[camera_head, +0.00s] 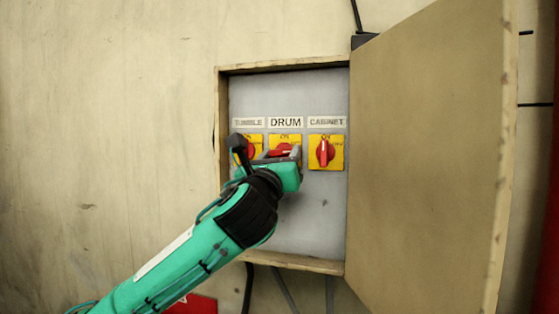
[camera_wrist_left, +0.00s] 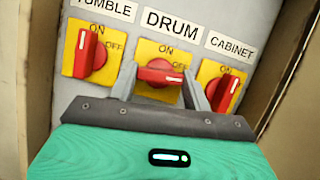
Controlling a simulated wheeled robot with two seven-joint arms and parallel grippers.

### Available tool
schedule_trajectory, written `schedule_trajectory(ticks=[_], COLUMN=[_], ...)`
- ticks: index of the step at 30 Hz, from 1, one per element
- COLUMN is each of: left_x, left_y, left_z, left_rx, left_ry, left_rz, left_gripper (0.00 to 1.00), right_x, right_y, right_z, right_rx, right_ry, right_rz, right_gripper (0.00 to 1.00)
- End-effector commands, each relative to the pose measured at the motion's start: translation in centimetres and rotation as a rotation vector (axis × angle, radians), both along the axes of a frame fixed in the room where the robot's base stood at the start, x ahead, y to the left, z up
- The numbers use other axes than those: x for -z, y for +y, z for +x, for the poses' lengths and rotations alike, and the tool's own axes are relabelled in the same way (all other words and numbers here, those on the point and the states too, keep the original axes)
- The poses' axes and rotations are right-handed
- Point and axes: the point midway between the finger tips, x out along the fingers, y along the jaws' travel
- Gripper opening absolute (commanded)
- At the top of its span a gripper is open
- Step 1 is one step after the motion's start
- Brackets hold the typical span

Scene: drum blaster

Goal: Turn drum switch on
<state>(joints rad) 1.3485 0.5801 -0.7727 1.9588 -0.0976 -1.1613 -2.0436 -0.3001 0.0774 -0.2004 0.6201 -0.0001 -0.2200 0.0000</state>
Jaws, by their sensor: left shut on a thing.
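The drum switch is a red knob (camera_wrist_left: 160,73) on a yellow plate under the DRUM label, in the middle of the panel. In the left wrist view its handle lies roughly sideways, with its white mark towards the right, where OFF is printed on the plates. My left gripper (camera_wrist_left: 161,82) is shut on this knob, one finger on each side. In the head view the drum switch (camera_head: 284,150) is partly hidden by my left gripper (camera_head: 282,157). My right gripper is in neither view.
The tumble switch (camera_wrist_left: 90,52) is left of the drum switch, and the cabinet switch (camera_head: 325,152) is right of it with its handle upright. The wooden box frame (camera_head: 222,120) surrounds the grey panel (camera_head: 315,215). Its open door (camera_head: 425,150) stands close on the right.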

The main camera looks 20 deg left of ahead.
Motion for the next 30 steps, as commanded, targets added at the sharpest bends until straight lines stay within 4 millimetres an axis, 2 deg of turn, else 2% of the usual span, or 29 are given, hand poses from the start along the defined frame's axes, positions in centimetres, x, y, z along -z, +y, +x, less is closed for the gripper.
schedule_trajectory(ticks=[9,30], left_x=[0.2,-0.2], left_y=[-0.3,-0.5], left_z=[-0.1,-0.1], left_rx=[0.002,0.001], left_ry=[0.007,0.030], left_rz=[-0.278,-0.943], left_gripper=[0.26,0.26], right_x=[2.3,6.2], right_y=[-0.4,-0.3], right_z=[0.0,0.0], right_rx=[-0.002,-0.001], right_ry=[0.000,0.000], right_rz=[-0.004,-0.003], right_gripper=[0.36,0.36])
